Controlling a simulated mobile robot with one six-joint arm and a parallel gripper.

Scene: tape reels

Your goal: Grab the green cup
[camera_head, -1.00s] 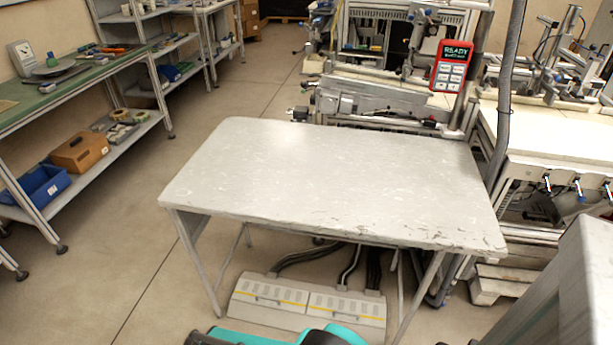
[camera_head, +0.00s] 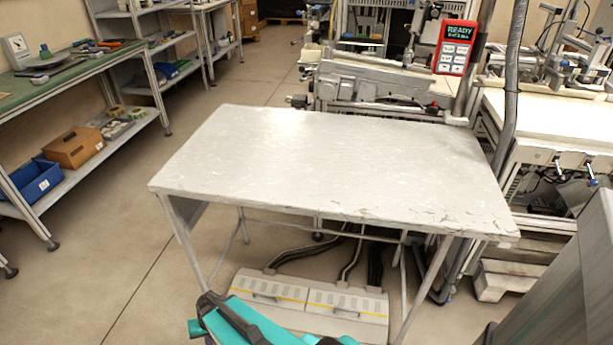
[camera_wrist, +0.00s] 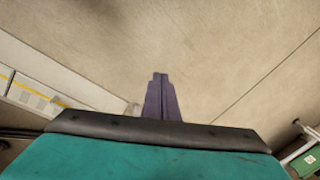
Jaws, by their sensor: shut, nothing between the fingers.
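I cannot make out a green cup in either view. The white table (camera_head: 330,165) in the middle of the head view is bare. My gripper (camera_wrist: 160,76) shows in the wrist view as dark purple fingers, shut and empty, above the bare floor. In the head view only teal and black parts of my arm show at the bottom edge.
A green-topped bench (camera_head: 85,75) at left holds small items; its lower shelf has a blue bin (camera_head: 33,180) and a brown box (camera_head: 75,148). A white floor unit (camera_head: 300,300) lies under the table. Machinery with a red panel (camera_head: 457,47) stands behind. Floor at left is clear.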

